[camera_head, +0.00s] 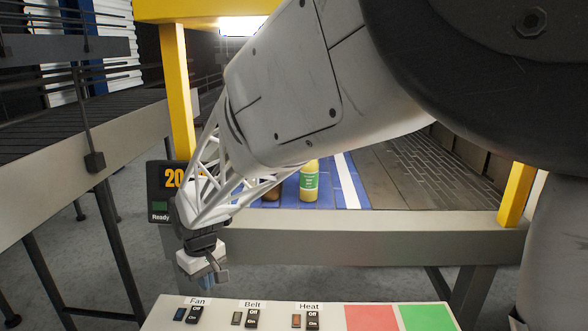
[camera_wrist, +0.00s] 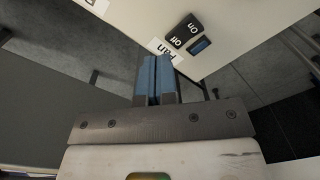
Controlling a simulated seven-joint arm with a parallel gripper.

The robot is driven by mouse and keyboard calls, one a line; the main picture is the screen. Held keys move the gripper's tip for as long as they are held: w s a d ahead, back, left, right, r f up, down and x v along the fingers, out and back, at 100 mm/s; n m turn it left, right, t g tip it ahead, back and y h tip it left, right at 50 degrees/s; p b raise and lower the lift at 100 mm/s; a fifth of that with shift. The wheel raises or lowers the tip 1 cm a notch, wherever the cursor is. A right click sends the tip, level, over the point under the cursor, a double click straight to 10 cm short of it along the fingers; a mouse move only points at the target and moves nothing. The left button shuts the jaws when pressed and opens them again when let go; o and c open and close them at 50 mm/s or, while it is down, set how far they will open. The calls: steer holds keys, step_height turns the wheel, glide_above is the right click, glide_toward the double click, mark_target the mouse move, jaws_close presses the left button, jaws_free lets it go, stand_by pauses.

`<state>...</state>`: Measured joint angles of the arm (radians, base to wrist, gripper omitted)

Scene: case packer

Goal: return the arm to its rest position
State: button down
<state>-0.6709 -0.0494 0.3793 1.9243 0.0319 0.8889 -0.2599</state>
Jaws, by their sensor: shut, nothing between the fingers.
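My arm reaches across the head view from the upper right, down to the lower left. My gripper (camera_head: 214,278) hangs at the end of it, above the left end of a white control panel (camera_head: 240,320). In the wrist view the two blue fingers of my gripper (camera_wrist: 155,62) lie side by side, shut with nothing between them. The Fan switch (camera_wrist: 186,30) shows just beyond the fingertips there, apart from them. My arm hides part of the conveyor and the display.
The panel also carries a Belt switch (camera_head: 252,318), a Heat switch (camera_head: 312,320), a red patch (camera_head: 371,318) and a green patch (camera_head: 426,317). A yellow bottle (camera_head: 309,182) stands on the conveyor (camera_head: 400,175) behind my arm. A display (camera_head: 160,190) reads Ready.

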steer(key=s+d+r+m, duration=0.2)
steer(key=d+r, duration=0.1)
steer(key=d, duration=0.6)
steer(key=s+d+r+m+t, duration=0.1)
steer(key=s+d+r+m, duration=0.15)
steer(key=d, duration=0.55)
steer(key=s+d+r+m, duration=0.15)
steer(key=d+r, duration=0.25)
steer(key=d, duration=0.5)
steer(key=s+d+r+m+t, duration=0.1)
steer(key=s+d+m, duration=0.3)
steer(key=s+d, duration=1.1)
steer(key=shift+s+d+m+t, duration=0.2)
steer(key=shift+m+t, duration=0.1)
steer(key=shift+t, duration=0.1)
